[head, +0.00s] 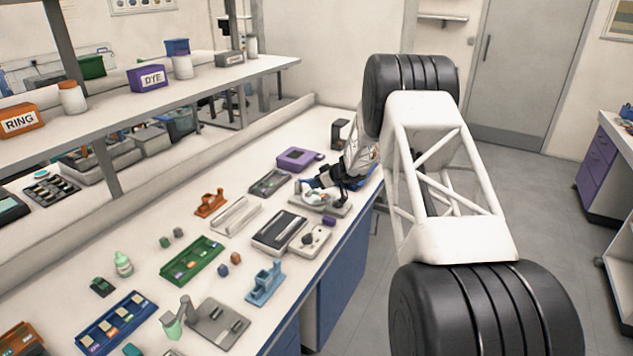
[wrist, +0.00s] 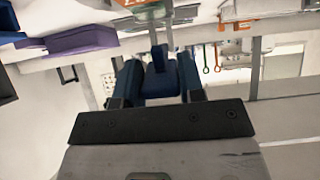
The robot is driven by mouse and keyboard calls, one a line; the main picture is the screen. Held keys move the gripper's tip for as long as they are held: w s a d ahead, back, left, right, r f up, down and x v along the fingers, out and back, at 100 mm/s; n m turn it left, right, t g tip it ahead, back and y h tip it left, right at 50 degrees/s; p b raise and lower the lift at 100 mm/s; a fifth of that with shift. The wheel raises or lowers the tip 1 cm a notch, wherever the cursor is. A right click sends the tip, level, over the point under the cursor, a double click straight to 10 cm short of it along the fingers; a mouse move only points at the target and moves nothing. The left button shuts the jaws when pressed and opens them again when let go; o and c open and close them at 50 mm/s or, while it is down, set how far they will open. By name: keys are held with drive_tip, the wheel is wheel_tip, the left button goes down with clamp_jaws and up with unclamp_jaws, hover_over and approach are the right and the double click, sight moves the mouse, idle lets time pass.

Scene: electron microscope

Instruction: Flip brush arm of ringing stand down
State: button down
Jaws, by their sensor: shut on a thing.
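The ringing stand (head: 342,209) is a pale grey base with a white round part, near the bench's right edge in the head view. My gripper (head: 325,184) is low over the stand and hides part of it. In the wrist view, the two dark blue fingers of my gripper (wrist: 158,66) are closed around a dark blue piece (wrist: 160,84), which looks like the brush arm. A thin pale rod rises from that piece. The angle of the brush arm is hard to tell because my gripper covers much of it.
A purple box (head: 298,159) and a grey tray (head: 270,183) lie behind and left of the stand. A dark-topped device (head: 279,230) and a small white unit (head: 312,239) stand in front. A dark block (head: 341,134) is farther back. The floor to the right is clear.

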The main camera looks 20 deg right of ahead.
drive_tip(key=shift+s+d+f, duration=0.1)
drive_tip(key=shift+s+f, duration=0.05)
drive_tip(key=shift+f, duration=0.8)
idle(0.6)
idle(0.9)
drive_tip(key=c, duration=0.7)
unclamp_jaws()
drive_tip(key=shift+r, duration=0.1)
drive_tip(key=shift+d+r, duration=0.1)
drive_tip(key=shift+v, duration=3.8)
drive_tip(key=shift+r, duration=0.1)
